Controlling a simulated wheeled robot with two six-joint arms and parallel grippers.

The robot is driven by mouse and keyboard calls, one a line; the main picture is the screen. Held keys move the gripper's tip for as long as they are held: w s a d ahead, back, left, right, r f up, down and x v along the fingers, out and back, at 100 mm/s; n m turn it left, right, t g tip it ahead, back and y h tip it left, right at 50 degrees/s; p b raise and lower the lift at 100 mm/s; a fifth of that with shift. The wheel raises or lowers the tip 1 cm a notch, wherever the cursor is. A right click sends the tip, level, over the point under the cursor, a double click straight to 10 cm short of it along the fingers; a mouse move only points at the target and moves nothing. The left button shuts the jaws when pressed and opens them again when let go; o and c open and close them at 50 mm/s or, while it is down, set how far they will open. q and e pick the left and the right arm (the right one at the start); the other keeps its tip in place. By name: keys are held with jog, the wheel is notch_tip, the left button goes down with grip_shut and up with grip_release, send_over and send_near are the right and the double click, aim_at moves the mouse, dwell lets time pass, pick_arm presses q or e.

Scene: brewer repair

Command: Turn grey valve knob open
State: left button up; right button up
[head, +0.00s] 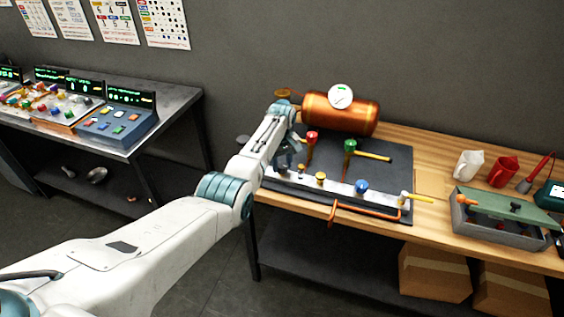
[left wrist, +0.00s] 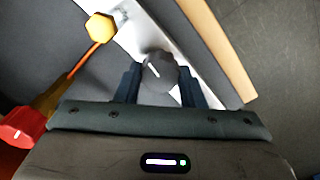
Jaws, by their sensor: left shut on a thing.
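The grey valve knob (left wrist: 158,68) shows in the left wrist view as a dark round knob with a white pointer line. It sits on a white strip near the bench's front edge. My left gripper (left wrist: 160,80) has one finger on each side of the knob and is shut on it. In the head view my left gripper (head: 284,163) reaches down at the left end of the white strip (head: 340,189), and the knob is hidden there behind it. My right gripper is not in view.
A yellow knob (left wrist: 100,27) and a red knob (left wrist: 22,127) are close by. A copper tank (head: 342,113) with a gauge stands behind. Red (head: 311,138), green (head: 350,146) and blue (head: 361,186) knobs are to the right. A grey toolbox (head: 495,231) stands farther right.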

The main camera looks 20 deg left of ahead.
aim_at(282, 165)
pick_arm(q)
jog(key=shift+w+r+n, duration=0.1)
jog(key=shift+r+n, duration=0.05)
jog(key=shift+n, duration=0.55)
jog(key=o, duration=1)
notch_tip(282, 165, up, 11)
jog(key=b, duration=0.3)
